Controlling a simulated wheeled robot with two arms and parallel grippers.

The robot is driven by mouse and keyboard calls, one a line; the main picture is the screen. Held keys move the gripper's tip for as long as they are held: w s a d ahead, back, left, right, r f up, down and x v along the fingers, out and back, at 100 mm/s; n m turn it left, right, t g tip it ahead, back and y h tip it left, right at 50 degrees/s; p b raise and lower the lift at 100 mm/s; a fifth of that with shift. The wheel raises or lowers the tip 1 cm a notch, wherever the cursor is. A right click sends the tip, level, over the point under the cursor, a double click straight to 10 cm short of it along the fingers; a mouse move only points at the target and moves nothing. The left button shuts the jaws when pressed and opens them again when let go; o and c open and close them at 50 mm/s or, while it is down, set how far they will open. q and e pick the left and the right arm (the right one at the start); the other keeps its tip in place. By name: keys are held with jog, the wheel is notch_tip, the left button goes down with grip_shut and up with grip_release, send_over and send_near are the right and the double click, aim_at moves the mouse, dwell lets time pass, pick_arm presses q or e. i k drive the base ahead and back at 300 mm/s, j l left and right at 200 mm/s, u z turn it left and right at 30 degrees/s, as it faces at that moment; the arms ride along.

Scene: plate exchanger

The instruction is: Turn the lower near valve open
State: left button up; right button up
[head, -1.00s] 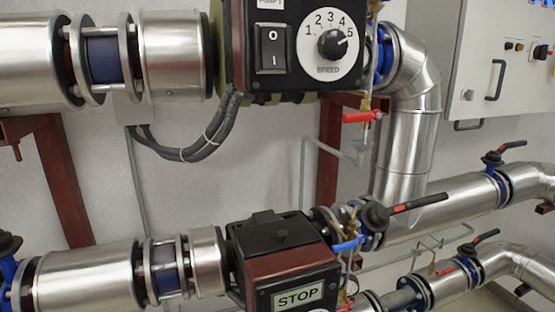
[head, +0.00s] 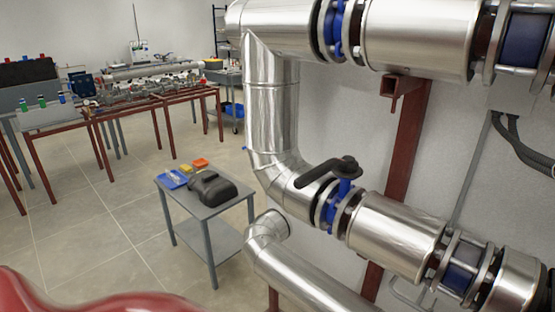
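A valve with a blue body (head: 328,208) sits between flanges in the lower insulated pipe, right of centre. Its black lever (head: 325,173) sits above the body and points left and slightly down in the picture. I cannot tell from this view whether the valve is open or shut. Another blue valve or flange piece (head: 337,25) shows in the upper pipe, its top cut off by the frame. Neither of my grippers is in view.
A grey two-tier table (head: 205,208) with a black case (head: 212,188) stands left of the pipes. A lower pipe (head: 300,275) runs beneath the valve's pipe. A dark red post (head: 408,130) supports the pipes. Red-legged benches (head: 150,103) stand at the back. The left floor is mostly clear.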

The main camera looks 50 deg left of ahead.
aim_at(348, 164)
jog(key=u, duration=1.15)
